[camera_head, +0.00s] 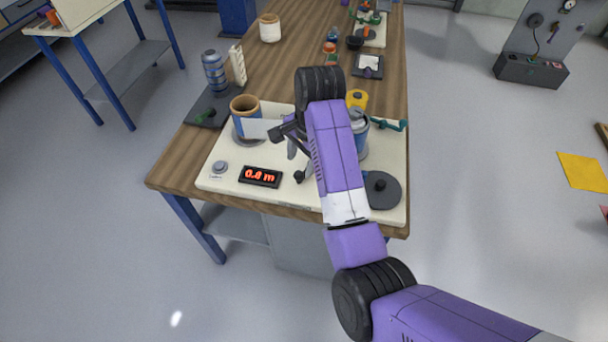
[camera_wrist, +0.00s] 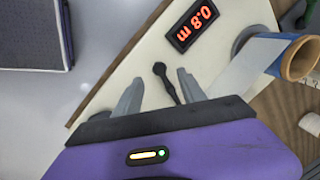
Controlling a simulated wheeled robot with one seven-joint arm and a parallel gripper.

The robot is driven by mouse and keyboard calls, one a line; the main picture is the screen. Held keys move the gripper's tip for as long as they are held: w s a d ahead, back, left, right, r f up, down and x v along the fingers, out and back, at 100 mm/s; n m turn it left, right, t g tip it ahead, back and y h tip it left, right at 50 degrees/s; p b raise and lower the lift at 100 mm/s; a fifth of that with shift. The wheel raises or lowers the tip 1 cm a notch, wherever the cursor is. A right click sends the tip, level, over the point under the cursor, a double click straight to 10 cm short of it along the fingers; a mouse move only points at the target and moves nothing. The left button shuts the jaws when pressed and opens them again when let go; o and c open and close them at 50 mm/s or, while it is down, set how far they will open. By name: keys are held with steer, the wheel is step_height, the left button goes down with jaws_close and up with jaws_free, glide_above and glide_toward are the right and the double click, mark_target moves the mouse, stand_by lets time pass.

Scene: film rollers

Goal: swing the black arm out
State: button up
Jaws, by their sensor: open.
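The black arm (camera_head: 299,176) is a short rod with a round knob at its end, on the cream base board (camera_head: 225,183). In the wrist view the black arm (camera_wrist: 164,80) shows between my two grey fingers, its knob pointing away from the palm. My gripper (camera_wrist: 156,80) is open, with the fingers on either side of the arm in the picture; I cannot tell if either touches it. In the head view my gripper (camera_head: 298,158) is partly hidden by my own wrist, and so is the inner end of the black arm.
A red display (camera_head: 260,176) reads 0.8 m. A roll (camera_head: 244,107) with a pale film strip (camera_head: 258,128) stands behind it. A blue-grey cylinder (camera_head: 360,132), a yellow item (camera_head: 357,98) and a dark disc (camera_head: 382,189) are to the right. A grey button (camera_head: 220,167) is front left.

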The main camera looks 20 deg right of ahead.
mark_target(298, 173)
steer(key=shift+w+a+f+p, duration=0.1)
steer(key=shift+w+f, duration=0.1)
steer(key=shift+f, duration=1.1)
steer(key=shift+w+a+f+p, duration=0.15)
steer(key=shift+w+f, duration=0.1)
steer(key=shift+f, duration=1)
steer(key=shift+w+f+p, duration=0.1)
steer(key=shift+w+f, duration=0.1)
steer(key=shift+f, duration=1.1)
jaws_close()
